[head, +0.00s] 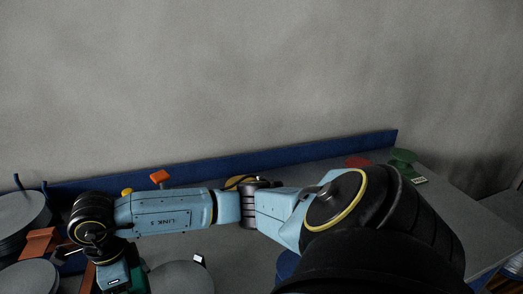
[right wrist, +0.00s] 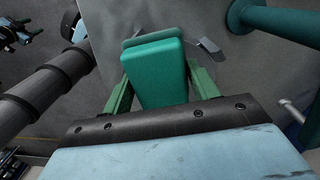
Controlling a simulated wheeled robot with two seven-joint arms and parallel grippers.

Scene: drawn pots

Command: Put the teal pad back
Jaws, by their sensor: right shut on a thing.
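The teal pad (right wrist: 155,72) is a block with rounded edges, seen in the right wrist view. My right gripper (right wrist: 158,80) is shut on it, with one green finger at each side. A grey surface lies beyond the pad. In the head view my right arm reaches across to the lower left. Its gripper end (head: 113,279) is cut by the bottom edge, with a dark green part beside it that I cannot identify as pad or finger.
Round grey plates (head: 22,215) stand at the left. An orange piece (head: 160,176) and a yellow knob (head: 127,191) show behind my arm. A blue rail (head: 330,150) runs along the back. A red disc (head: 358,161) and a green object (head: 402,158) lie at the back right.

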